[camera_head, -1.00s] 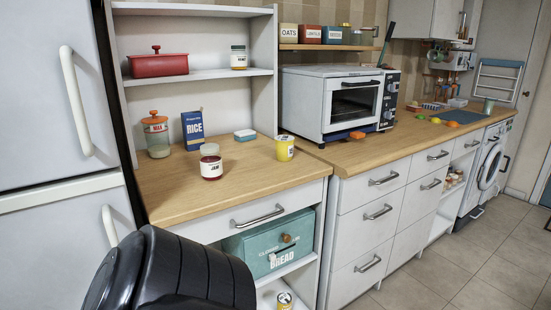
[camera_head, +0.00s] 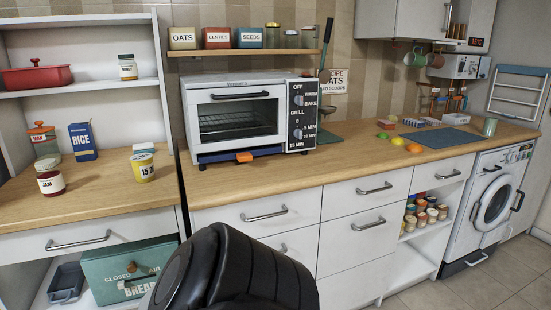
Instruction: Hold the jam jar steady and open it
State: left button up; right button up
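The jam jar (camera_head: 51,184), dark red with a pale lid and a JAM label, stands upright on the wooden counter at the left. Its lid looks seated on top. Nothing touches the jar. A black padded part of my own body fills the bottom middle of the view. Neither of my grippers shows.
Near the jar stand an orange-lidded jar (camera_head: 43,142), a blue RICE box (camera_head: 83,141), a yellow tin (camera_head: 143,167) and a small white-and-blue tub (camera_head: 143,148). A toaster oven (camera_head: 238,115) stands to the right. The counter (camera_head: 90,208) in front of the jar is clear.

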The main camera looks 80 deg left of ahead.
aim_at(51, 181)
jog(key=u, duration=1.95)
